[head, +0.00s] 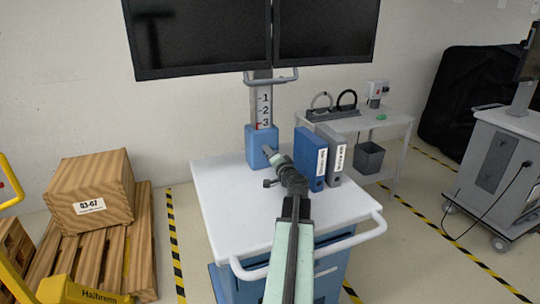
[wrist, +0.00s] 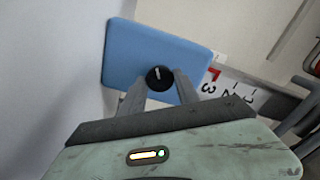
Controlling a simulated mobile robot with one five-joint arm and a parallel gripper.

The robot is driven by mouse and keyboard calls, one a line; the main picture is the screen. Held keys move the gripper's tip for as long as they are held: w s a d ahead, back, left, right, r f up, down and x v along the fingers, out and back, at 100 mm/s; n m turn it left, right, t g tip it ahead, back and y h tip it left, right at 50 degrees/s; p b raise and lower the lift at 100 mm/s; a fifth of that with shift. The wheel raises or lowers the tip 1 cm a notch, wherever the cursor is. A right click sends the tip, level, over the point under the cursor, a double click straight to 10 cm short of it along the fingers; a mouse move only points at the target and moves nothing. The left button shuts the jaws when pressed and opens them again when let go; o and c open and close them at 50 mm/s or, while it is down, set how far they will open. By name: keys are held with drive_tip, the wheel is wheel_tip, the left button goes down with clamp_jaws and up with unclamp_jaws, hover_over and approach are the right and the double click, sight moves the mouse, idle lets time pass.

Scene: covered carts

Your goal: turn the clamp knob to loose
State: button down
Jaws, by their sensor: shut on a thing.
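The clamp knob (wrist: 159,78) is a round black knob with a white mark, on the front of a blue clamp block (wrist: 150,45). In the wrist view my gripper (wrist: 160,90) has its two fingers on either side of the knob, shut on it. In the head view the blue block (head: 260,147) sits at the foot of the monitor column, at the back of the cart's white top. My gripper (head: 268,152) reaches to its front face there, and the knob is hard to make out. The column's scale (head: 265,108) shows 1, 2 and 3, with a red mark near 3.
Two dark monitors (head: 200,35) hang above the block. A blue binder (head: 310,160) and a grey binder (head: 335,158) stand on the cart top (head: 230,215), close to the right of my arm. The left of the top is clear. A wooden crate (head: 90,190) is on the left.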

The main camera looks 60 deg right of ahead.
drive_tip(key=shift+a, duration=0.1)
drive_tip(key=c, duration=0.9)
unclamp_jaws()
drive_tip(key=v, duration=0.7)
drive_tip(key=shift+s+a, duration=0.25)
drive_tip(key=shift+a, duration=0.05)
drive_tip(key=shift+d, duration=0.1)
